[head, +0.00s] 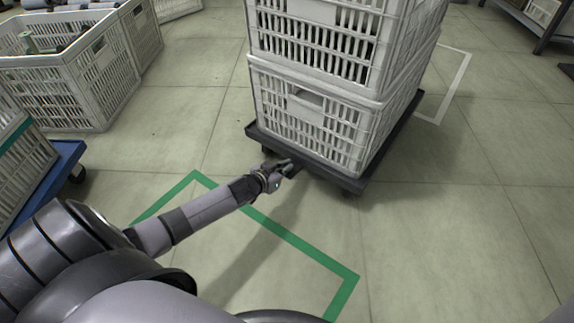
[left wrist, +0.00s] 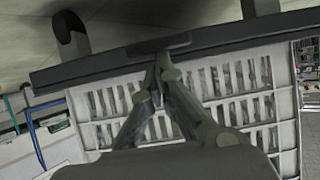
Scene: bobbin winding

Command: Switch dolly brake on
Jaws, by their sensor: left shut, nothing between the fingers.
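The black dolly (head: 325,174) stands on the floor and carries stacked white crates (head: 310,120). My left gripper (head: 286,168) is shut and empty at the dolly's near edge. In the left wrist view, which looks upside down, the shut fingertips (left wrist: 161,62) are at the dolly's edge (left wrist: 100,68), beside a dark raised tab (left wrist: 160,45). The tab may be the brake part; I cannot tell its state, nor whether the fingertips touch it. Dolly casters (left wrist: 70,33) show in that view. My right gripper is not in view.
A green floor outline (head: 300,243) lies in front of the dolly. White crates (head: 100,75) stand at the left, and a blue dolly (head: 62,165) holds another crate. A white floor outline (head: 460,75) is behind the stack.

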